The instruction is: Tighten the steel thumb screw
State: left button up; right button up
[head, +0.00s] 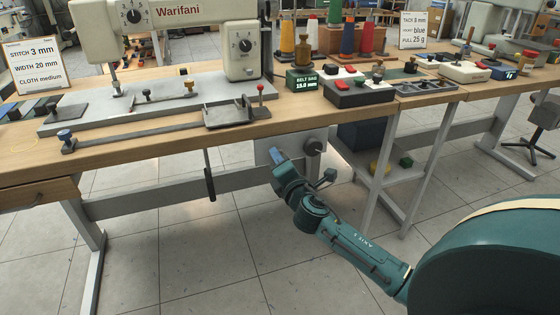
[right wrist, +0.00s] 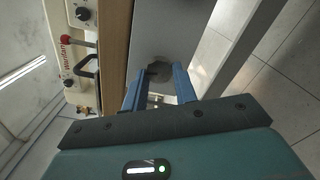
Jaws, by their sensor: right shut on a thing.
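My right gripper (head: 275,152) is under the table's front edge, at the grey panel (head: 265,146) below the sewing machine. In the right wrist view, its two blue fingers (right wrist: 159,80) reach to the panel (right wrist: 148,28) and are shut on a small dark part (right wrist: 159,68) there. The fingers hide much of this part, so I cannot tell whether it is the steel thumb screw. A dark round knob (head: 314,147) shows on the panel to the right of the gripper in the head view. My left gripper is not in view.
The wooden table edge (head: 180,140) runs just above my right gripper. A dark lever (head: 209,176) hangs under the table to its left. A grey leg stand with a shelf (head: 385,180) is to the right. The tiled floor (head: 180,260) in front is clear.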

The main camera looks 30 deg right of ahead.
jog(key=shift+m, duration=1.2)
jog(key=o, duration=1)
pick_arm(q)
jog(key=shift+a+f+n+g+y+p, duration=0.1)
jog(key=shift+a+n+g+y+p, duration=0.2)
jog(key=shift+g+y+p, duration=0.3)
pick_arm(e)
jog(key=v, duration=1.3)
jog(key=shift+s, duration=0.1)
